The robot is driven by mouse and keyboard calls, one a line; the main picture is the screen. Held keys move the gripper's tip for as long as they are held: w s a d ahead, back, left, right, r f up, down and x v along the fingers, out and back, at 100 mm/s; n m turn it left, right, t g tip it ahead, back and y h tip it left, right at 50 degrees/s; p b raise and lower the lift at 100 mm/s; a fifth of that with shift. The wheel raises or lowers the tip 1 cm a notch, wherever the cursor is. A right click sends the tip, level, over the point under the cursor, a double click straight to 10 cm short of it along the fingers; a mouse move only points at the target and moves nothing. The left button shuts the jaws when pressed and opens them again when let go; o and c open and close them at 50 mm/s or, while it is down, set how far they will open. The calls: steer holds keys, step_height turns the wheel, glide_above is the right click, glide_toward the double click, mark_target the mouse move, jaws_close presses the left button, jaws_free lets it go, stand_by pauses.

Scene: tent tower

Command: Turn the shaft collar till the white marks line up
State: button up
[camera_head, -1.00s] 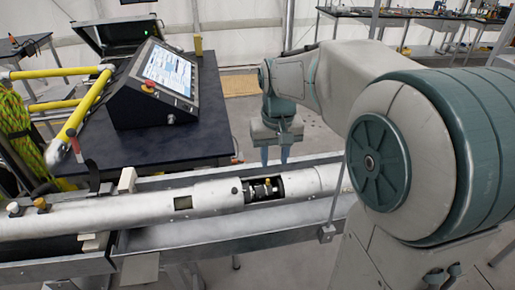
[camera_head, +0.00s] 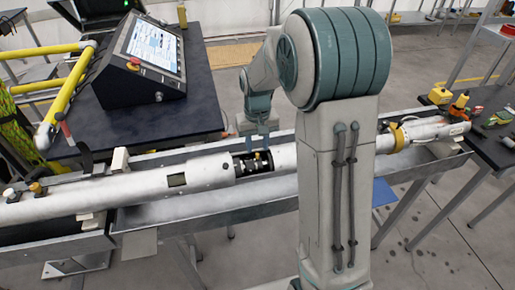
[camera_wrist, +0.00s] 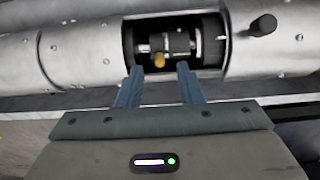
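The shaft collar sits with a short shaft (camera_wrist: 179,42) inside the open window of a long silver tube (camera_head: 210,172); I cannot tell its exact outline. Pale bands show on the dark shaft parts, but I cannot tell whether they are the white marks or whether they line up. A small brass knob (camera_wrist: 159,61) sticks out of the shaft, and it also shows in the head view (camera_head: 257,155). My gripper (camera_wrist: 158,72) is open, its two blue-grey fingers apart at the window's near edge, on either side of the knob. Nothing is visibly held.
The tube lies in a long metal trough (camera_head: 200,212). A dark peg (camera_wrist: 263,25) stands on the tube right of the window. A control console (camera_head: 145,62) stands on a dark table at left. My arm hides part of the tube.

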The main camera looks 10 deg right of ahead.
mark_target(257, 154)
steer(key=shift+f, duration=1.55)
steer(key=shift+c, duration=0.3)
jaws_close()
